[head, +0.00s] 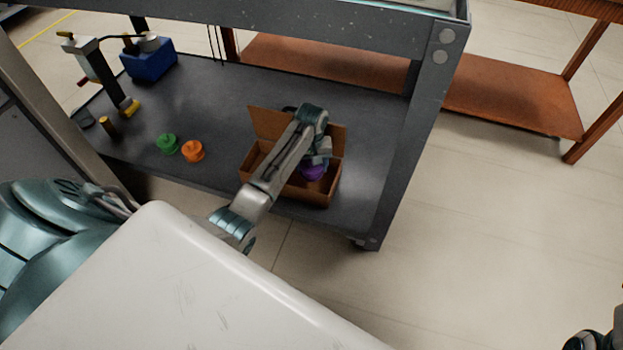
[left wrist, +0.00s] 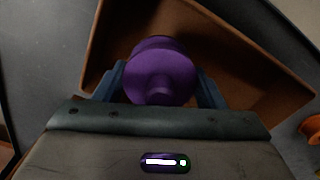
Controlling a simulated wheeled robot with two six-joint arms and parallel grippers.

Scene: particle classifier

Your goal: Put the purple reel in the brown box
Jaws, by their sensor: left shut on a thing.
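The purple reel (head: 313,172) is in my left gripper (head: 318,160), over the right part of the brown box (head: 315,193). In the left wrist view the purple reel (left wrist: 161,70) sits between the two blue-grey fingers of my left gripper (left wrist: 161,85), with the brown box (left wrist: 235,55) behind and around it. My left gripper is shut on the reel. I cannot tell whether the reel touches the box floor. The open box stands on the dark lower shelf, partly covered by my left arm. My right gripper is not clearly shown.
A green reel (head: 167,144) and an orange reel (head: 193,151) stand on the dark shelf (head: 215,105) left of the box. A blue block-shaped container (head: 149,60) is at the back left. A grey table leg (head: 418,140) rises right of the box.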

